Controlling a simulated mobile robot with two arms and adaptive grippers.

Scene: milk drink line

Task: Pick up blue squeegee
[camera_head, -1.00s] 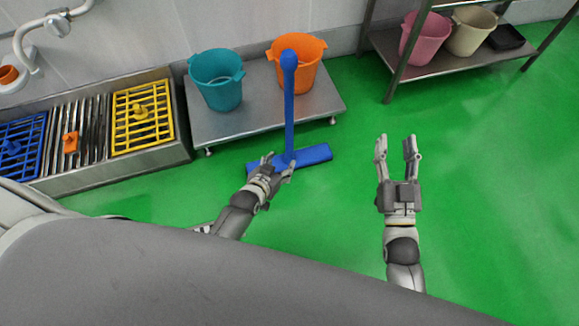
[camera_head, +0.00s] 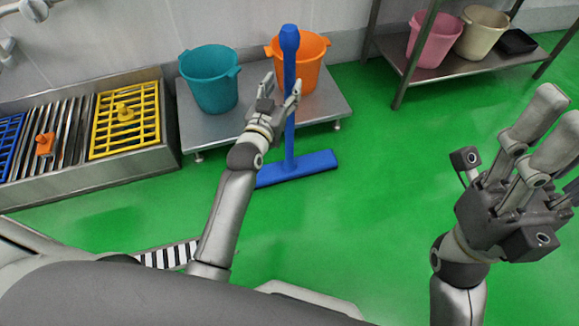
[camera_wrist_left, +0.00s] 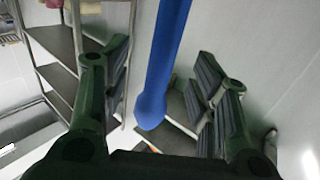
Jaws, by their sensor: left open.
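The blue squeegee (camera_head: 290,140) stands upright on the green floor, its long handle rising from a wide flat head (camera_head: 312,165). My left gripper (camera_head: 282,87) is open at the upper part of the handle, with a finger on each side of it in the head view. In the left wrist view the handle (camera_wrist_left: 166,60) and its rounded end lie between the open fingers (camera_wrist_left: 160,85), with visible gaps on both sides. My right gripper (camera_head: 505,135) is open and empty at the right, away from the squeegee.
A low steel platform (camera_head: 215,128) behind the squeegee holds a teal bucket (camera_head: 211,80) and an orange bucket (camera_head: 312,62). A drain trough with a yellow grate (camera_head: 126,118) is at the left. A steel rack (camera_head: 470,68) with buckets stands at the back right. The floor between is clear.

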